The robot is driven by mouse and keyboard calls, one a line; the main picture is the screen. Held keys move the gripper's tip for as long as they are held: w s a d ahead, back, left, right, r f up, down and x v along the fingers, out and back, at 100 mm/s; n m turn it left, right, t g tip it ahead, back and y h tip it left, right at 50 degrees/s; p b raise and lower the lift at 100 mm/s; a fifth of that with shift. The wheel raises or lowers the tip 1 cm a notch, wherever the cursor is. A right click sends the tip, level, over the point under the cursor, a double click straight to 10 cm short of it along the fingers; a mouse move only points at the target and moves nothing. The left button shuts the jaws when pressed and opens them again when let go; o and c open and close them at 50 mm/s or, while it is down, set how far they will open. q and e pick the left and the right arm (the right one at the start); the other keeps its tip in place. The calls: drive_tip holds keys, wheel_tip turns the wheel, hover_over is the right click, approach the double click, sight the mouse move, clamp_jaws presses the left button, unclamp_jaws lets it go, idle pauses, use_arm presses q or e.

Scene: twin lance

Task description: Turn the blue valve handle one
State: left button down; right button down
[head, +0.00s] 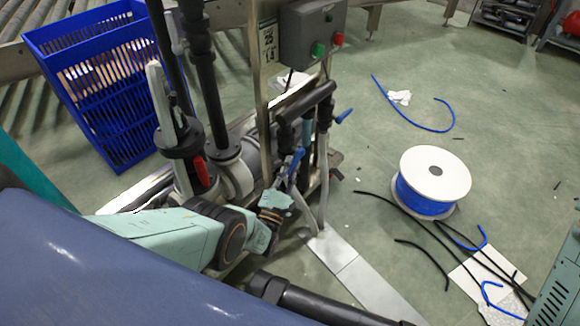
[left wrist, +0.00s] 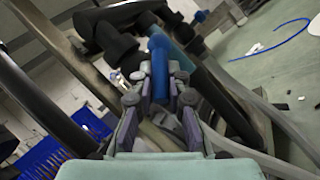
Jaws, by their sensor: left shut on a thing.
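A blue valve handle (head: 296,160) sits on the black pipework at the middle of the head view. My left gripper (head: 291,184) reaches it from below and is shut on it. In the left wrist view the blue handle (left wrist: 158,62) stands between the two fingers of my left gripper (left wrist: 161,96), its rounded end rising past the fingertips. The lower part of the handle is hidden by the fingers. A second blue handle (head: 345,116) sticks out on the right side of the pipes, apart from the gripper. My right gripper does not show.
A red handle (head: 201,170) is on the pipe to the left. A control box (head: 312,32) with green and red buttons is above the pipes. A blue crate (head: 95,85) stands at the left. A spool of blue hose (head: 434,180) and loose hoses lie on the right floor.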

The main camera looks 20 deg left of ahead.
use_arm(q)
drive_tip(key=shift+d, duration=0.1)
idle(0.6)
drive_tip(key=c, duration=1.3)
unclamp_jaws()
drive_tip(key=shift+w+r, duration=0.15)
drive_tip(key=shift+r, duration=2.15)
drive_tip(key=r, duration=0.3)
drive_tip(key=shift+a+r, duration=0.2)
drive_tip(key=shift+r, duration=0.2)
drive_tip(key=shift+d+r, duration=0.1)
drive_tip(key=shift+r, duration=0.65)
drive_tip(key=shift+r, duration=0.1)
